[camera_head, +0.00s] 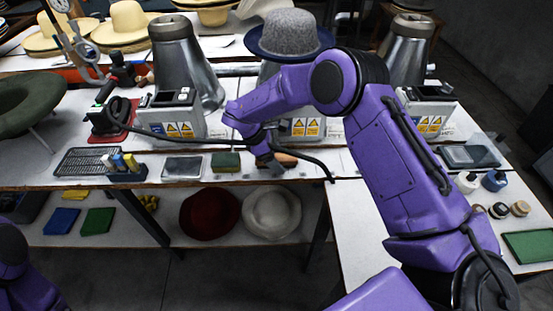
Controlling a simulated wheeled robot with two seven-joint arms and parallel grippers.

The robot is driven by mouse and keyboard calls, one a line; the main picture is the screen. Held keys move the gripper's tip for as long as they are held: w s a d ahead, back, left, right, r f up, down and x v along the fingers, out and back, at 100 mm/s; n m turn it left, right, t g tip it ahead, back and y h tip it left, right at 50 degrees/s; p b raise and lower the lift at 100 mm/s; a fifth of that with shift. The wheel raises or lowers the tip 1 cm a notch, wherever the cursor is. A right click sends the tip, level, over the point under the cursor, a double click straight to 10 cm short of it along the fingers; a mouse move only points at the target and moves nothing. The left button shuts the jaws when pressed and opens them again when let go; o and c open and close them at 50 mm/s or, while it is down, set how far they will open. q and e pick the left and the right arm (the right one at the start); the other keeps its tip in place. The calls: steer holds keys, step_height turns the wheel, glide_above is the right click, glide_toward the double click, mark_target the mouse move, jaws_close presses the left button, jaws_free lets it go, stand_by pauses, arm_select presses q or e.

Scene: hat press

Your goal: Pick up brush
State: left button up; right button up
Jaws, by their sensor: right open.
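A small brown brush (287,160) lies on the white bench near its front edge. My right gripper (272,160) reaches in from the right, low over the bench at the brush's left side. It is open, and its dark fingers hide part of the brush. I cannot tell whether the fingers touch it. Only a purple part of my left arm shows at the lower left corner; its gripper is out of view.
A green block (226,162) and a grey tray (183,168) lie left of the brush. Metal hat presses stand behind, one with a grey felt hat (290,35). A black cable (310,160) hangs by the gripper. Red (210,213) and white (272,212) hats lie on the lower shelf.

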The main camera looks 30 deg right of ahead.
mark_target(282, 157)
steer(key=shift+f, duration=0.1)
steer(key=c, duration=1.1)
steer(key=shift+r, duration=0.35)
steer(key=r+b, duration=0.1)
steer(key=r, duration=0.2)
steer(key=shift+a, duration=0.2)
steer(key=s+a+r+b, duration=0.2)
steer(key=s+a+r, duration=0.2)
steer(key=a, duration=0.1)
steer(key=s+a+r+b, duration=0.2)
steer(key=s+a+r, duration=0.3)
steer(key=shift+s+a+r, duration=0.15)
steer(key=shift+r, duration=0.15)
